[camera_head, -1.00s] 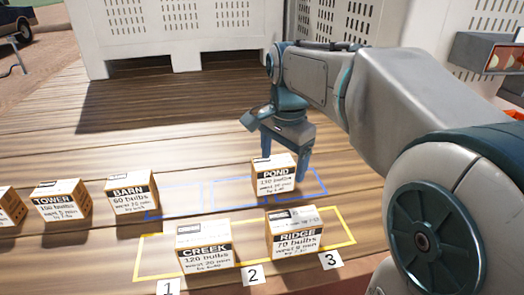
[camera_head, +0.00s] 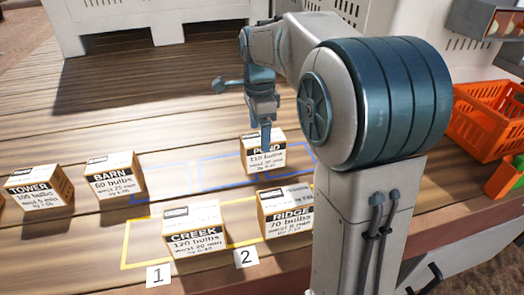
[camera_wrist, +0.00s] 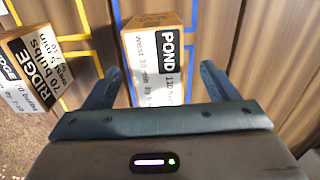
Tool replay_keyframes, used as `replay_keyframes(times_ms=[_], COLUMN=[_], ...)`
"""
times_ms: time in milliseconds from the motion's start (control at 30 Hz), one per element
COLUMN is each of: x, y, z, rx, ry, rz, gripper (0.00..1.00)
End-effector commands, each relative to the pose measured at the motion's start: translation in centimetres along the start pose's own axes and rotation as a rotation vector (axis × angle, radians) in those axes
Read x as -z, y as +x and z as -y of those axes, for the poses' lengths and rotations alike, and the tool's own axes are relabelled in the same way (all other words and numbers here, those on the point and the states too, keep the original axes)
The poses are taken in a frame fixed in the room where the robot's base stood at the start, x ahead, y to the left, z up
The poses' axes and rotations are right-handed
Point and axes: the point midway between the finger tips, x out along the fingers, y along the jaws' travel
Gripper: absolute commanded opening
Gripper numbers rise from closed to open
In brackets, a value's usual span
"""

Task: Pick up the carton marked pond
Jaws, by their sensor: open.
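The carton marked POND (camera_head: 263,157) stands upright on the wooden deck, inside the blue outline, with its label facing the front. My gripper (camera_head: 264,140) is just above and behind it in the head view, and one finger hides part of its top edge. In the wrist view the POND carton (camera_wrist: 157,60) lies ahead, between the lines of my two open fingers (camera_wrist: 162,88). Its near end reaches between the fingers. I cannot tell whether either finger touches it.
The RIDGE carton (camera_head: 286,215) and CREEK carton (camera_head: 193,234) stand in front within the yellow outline (camera_head: 125,243). The BARN carton (camera_head: 115,178) and TOWER carton (camera_head: 38,189) are to the left. An orange crate (camera_head: 487,125) is at the right. The deck behind is clear.

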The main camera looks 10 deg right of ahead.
Motion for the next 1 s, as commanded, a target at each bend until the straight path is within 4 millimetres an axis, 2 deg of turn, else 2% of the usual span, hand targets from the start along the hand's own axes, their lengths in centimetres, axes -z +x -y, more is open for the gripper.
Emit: replay_keyframes(times_ms=[167,400,700,933,1000], x=[0.4,0.8,0.7,0.8,0.8], y=[1.5,4.9,5.4,5.3,5.3], z=[-0.2,-0.4,-0.4,-0.4,-0.3], rx=[-0.003,-0.003,0.0,0.0,0.002], ry=[-0.001,-0.005,-0.005,-0.005,-0.004], rz=[0.0,0.0,0.0,0.0,0.0], gripper=[0.8,0.8,0.8,0.17,0.17])
